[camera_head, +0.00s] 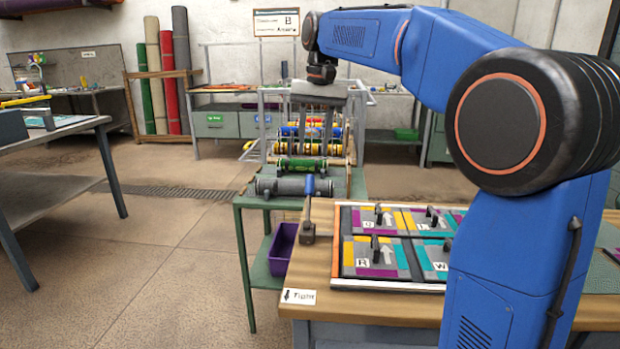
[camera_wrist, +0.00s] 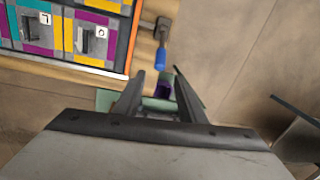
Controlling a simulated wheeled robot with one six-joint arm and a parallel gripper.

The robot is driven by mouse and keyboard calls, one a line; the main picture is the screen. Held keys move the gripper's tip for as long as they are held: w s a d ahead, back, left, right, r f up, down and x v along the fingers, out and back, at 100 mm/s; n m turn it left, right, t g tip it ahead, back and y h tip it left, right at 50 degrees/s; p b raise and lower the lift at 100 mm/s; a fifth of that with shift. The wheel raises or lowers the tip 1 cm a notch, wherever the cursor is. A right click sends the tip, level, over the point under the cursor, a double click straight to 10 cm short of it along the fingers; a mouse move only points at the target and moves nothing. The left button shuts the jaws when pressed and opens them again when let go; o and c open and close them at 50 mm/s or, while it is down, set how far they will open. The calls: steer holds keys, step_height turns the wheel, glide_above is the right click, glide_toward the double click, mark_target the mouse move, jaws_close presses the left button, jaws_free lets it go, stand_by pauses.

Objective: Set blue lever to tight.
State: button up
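The blue lever (camera_head: 311,186) has a blue grip on a grey shaft, with a dark base on the left part of the wooden bench. Its grip points up in the head view, away from the "Tight" sign (camera_head: 298,296) at the bench's front left corner. In the wrist view the lever (camera_wrist: 160,58) shows at the top, beyond my fingertips. My gripper (camera_head: 314,145) hangs beyond and above the lever in the head view. In the wrist view my gripper (camera_wrist: 158,82) has its fingers apart, with nothing held between them.
A framed panel (camera_head: 337,250) of coloured tiles with black handles lies right of the lever. A purple bin (camera_head: 283,250) stands left of the bench. A green table (camera_head: 255,203) with rollers (camera_head: 290,186) is behind. Open floor (camera_head: 170,250) lies to the left.

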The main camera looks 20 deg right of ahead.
mark_target(310, 177)
steer(key=f, duration=0.9)
steer(key=shift+w+a+f, duration=0.1)
steer(key=shift+a+f, duration=0.2)
steer(key=shift+a, duration=0.1)
jaws_close()
